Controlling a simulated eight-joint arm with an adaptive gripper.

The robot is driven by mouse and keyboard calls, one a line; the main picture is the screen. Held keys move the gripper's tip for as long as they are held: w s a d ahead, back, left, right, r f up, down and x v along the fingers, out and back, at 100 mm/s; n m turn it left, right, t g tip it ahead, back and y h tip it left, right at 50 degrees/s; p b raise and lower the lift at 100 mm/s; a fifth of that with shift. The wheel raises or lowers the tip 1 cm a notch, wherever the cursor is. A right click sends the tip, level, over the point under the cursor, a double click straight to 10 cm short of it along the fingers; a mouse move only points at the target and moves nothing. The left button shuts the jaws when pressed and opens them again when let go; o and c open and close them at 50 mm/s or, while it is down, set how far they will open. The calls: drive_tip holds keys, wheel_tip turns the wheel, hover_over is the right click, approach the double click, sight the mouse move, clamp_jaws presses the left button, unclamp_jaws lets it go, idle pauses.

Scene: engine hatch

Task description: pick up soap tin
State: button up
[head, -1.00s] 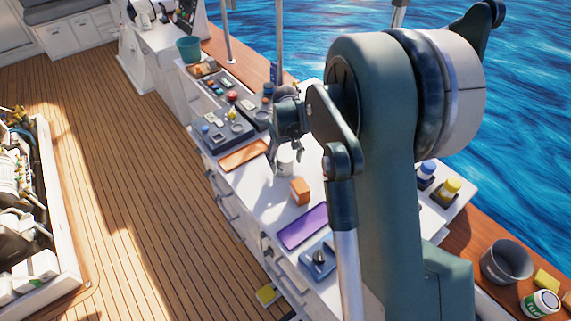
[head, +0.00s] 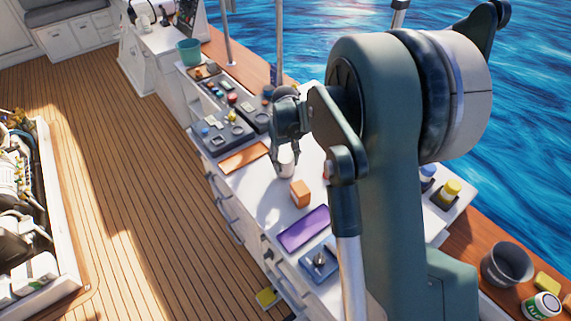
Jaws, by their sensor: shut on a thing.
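A small pale cylindrical tin (head: 286,169), which looks like the soap tin, is upright at the white counter (head: 262,196). My gripper (head: 286,160) points down from above with its fingers on either side of the tin, shut on it. The tin's upper part is partly hidden by the fingers. I cannot tell whether its base touches the counter.
An orange block (head: 300,193) stands just in front of the tin. A purple tray (head: 304,229) and a blue fixture (head: 319,262) are nearer. A flat orange-brown board (head: 244,158) and control panels (head: 222,136) lie to the left. My arm hides the counter's right part.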

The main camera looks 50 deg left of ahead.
wheel_tip(320, 180, up, 9)
drive_tip(key=shift+r, duration=0.1)
idle(0.4)
